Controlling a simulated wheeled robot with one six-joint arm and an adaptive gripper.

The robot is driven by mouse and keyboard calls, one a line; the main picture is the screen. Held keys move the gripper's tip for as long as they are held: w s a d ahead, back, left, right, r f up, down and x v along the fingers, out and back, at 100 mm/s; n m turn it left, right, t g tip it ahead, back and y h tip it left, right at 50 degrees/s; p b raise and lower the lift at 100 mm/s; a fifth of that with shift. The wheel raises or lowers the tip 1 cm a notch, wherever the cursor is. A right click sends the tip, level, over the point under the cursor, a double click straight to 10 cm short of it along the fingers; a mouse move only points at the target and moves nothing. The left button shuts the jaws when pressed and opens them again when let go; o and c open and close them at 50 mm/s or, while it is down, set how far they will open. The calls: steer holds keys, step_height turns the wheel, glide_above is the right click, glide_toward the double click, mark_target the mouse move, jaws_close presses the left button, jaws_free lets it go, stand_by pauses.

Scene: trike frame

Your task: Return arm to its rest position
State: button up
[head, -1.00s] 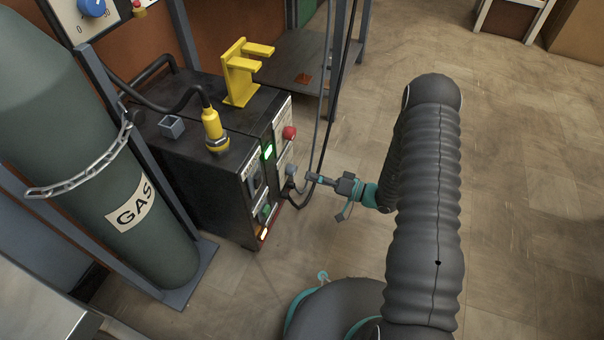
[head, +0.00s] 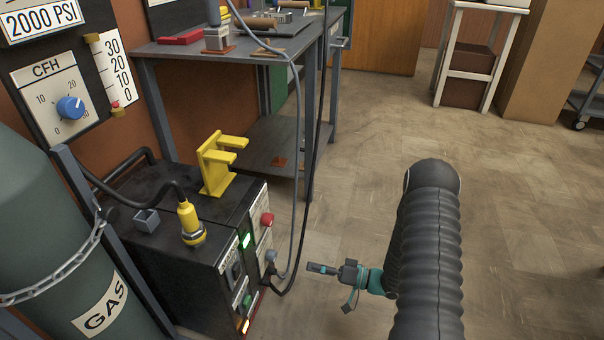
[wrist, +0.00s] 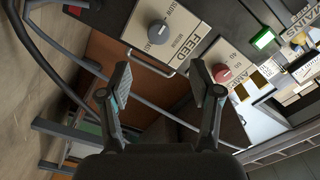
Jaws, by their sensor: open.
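My gripper (head: 322,269) is in front of the black welding machine (head: 205,285), just right of its front panel in the head view. In the wrist view my gripper (wrist: 160,85) has its two fingers apart with nothing between them. Beyond the fingers the wrist view shows the panel's grey FEED knob (wrist: 158,32), a red knob (wrist: 222,73) and a green lit switch (wrist: 263,39). My dark ribbed arm fills the lower right of the head view and hides part of the floor.
A gas cylinder (head: 40,235) with a chain stands at left. A yellow holder (head: 215,165) is on the machine. Cables (head: 300,130) hang close to my gripper from the workbench (head: 235,45). The tiled floor (head: 530,220) at right is clear.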

steer(key=s+a+f+m+g+h, duration=0.1)
steer(key=s+f+m+g, duration=0.1)
steer(key=s+m+g, duration=0.5)
steer(key=s+d+r+g+h+p, duration=0.25)
steer(key=s+r+g+h, duration=0.2)
steer(key=s+r, duration=0.4)
steer(key=s+d+r+n+t+h+p, duration=0.15)
steer(key=d+r+h, duration=0.3)
steer(key=r, duration=0.65)
steer(key=s+d+r+t+h+p, duration=0.25)
steer(key=r+h, duration=0.35)
steer(key=r, duration=0.5)
steer(key=s+r+n+t+p, duration=0.1)
steer(key=s+r+t+p, duration=0.1)
steer(key=r, duration=0.7)
steer(key=s+a+r+n+t+h+p, duration=0.1)
steer(key=s+r+t+p, duration=0.1)
steer(key=r+t, duration=0.3)
step_height(320, 180, up, 4)
steer(key=shift+f, duration=0.1)
